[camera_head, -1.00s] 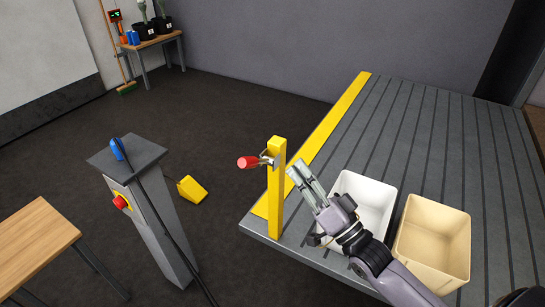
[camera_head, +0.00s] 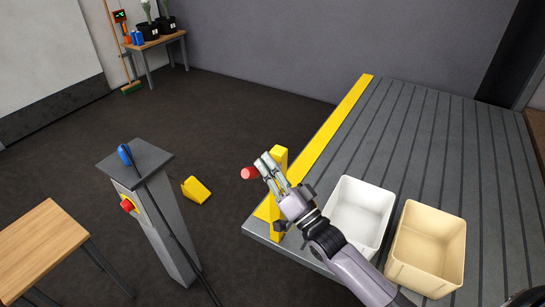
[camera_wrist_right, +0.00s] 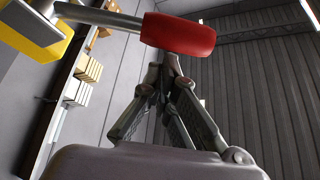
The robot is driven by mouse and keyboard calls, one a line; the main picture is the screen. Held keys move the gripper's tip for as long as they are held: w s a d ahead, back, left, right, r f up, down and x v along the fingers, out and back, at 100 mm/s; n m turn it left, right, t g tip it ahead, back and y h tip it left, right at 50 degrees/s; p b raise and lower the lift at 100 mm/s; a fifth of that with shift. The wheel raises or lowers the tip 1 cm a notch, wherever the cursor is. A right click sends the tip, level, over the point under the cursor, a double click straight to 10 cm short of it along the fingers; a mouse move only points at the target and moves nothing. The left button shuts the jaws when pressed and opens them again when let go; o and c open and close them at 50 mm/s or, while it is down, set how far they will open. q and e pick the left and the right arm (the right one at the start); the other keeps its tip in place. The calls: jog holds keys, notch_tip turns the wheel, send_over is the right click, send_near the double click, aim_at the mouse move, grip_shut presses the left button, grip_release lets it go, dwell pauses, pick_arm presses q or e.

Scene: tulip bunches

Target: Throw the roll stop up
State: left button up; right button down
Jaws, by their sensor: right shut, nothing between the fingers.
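The roll stop is a lever with a red grip (camera_head: 250,173) on a yellow post (camera_head: 279,160) at the near left corner of the ribbed grey platform. The red grip sticks out to the left of the post. My right gripper (camera_head: 265,164) is shut and empty, its fingertips just right of the red grip and in front of the post, hiding the lever's pivot. In the right wrist view the red grip (camera_wrist_right: 178,34) lies across the top, with a metal rod leading left to the yellow post. The shut fingertips (camera_wrist_right: 170,62) are close to its underside; contact is unclear. My left gripper is out of view.
A white bin (camera_head: 358,215) and a cream bin (camera_head: 428,250) stand on the ribbed platform (camera_head: 420,130), right of my arm. A grey pedestal (camera_head: 160,215) with a red button stands left. A yellow wedge (camera_head: 196,190) lies on the floor. A wooden table (camera_head: 40,250) is at lower left.

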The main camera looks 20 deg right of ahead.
dwell(0.3)
jog(key=shift+s+a+f+n+y+b, duration=0.2)
jog(key=shift+f+n+y+b, duration=0.1)
jog(key=shift+n+y+b, duration=0.25)
jog(key=shift+f+n, duration=0.15)
jog(key=shift+n, duration=0.1)
notch_tip(320, 180, down, 11)
jog(key=s+a+n+g+y+b, duration=0.1)
jog(key=a+n+g+y+b, duration=0.1)
jog(key=n+g+y+b, duration=0.7)
jog(key=shift+s+a+f+n+y+b, duration=0.3)
jog(key=shift+n+y+b, duration=0.55)
jog(key=shift+n+b, duration=4.3)
jog(key=n+p, duration=0.2)
jog(key=shift+d+n, duration=0.2)
jog(key=shift+n, duration=0.15)
jog(key=shift+r+p, duration=0.15)
jog(key=shift+p, duration=0.15)
